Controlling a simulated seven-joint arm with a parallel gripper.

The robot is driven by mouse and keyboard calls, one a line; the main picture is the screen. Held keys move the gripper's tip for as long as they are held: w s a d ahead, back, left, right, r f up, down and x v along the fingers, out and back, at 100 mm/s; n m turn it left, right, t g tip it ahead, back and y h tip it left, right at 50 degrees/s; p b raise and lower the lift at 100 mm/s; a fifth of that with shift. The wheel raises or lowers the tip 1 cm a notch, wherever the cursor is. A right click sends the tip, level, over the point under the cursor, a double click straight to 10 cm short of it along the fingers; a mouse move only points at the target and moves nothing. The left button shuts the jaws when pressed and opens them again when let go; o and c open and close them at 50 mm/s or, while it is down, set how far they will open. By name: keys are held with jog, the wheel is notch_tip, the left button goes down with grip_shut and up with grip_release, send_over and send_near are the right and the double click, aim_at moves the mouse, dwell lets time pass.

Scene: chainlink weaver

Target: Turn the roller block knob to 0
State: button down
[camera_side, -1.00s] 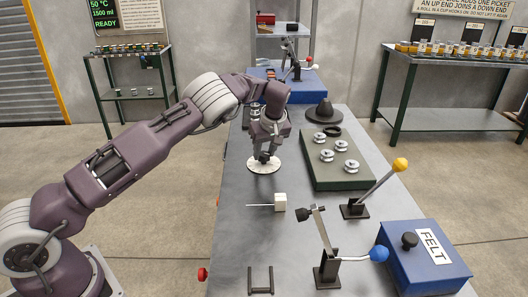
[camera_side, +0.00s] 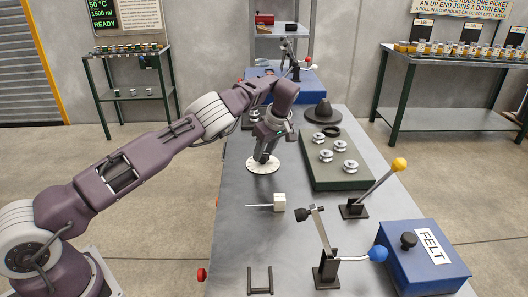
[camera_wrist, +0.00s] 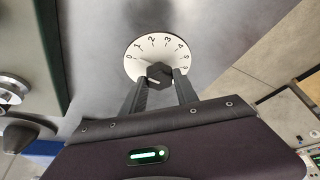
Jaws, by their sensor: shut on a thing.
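The roller block knob (camera_wrist: 158,72) is a dark hexagonal knob in the middle of a round white dial (camera_wrist: 146,50). The dial has numbers from 0 at the left, over the top, to the right. The dial lies flat on the grey table in the side view (camera_side: 256,168). My gripper (camera_wrist: 161,82) is shut on the knob, one finger on each side of it. It comes down over the dial in the side view (camera_side: 263,158), hiding the knob there. A small pale mark shows on the knob's lower left; I cannot tell which number it points at.
A yellow-tipped lever (camera_side: 376,187), a blue-tipped lever (camera_side: 352,257) and a blue FELT box (camera_side: 415,265) stand nearer the front right.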

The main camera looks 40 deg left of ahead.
jog(key=shift+f, duration=0.1)
jog(key=c, duration=0.9)
grip_release()
jog(key=shift+c, duration=0.2)
jog(key=v, duration=0.7)
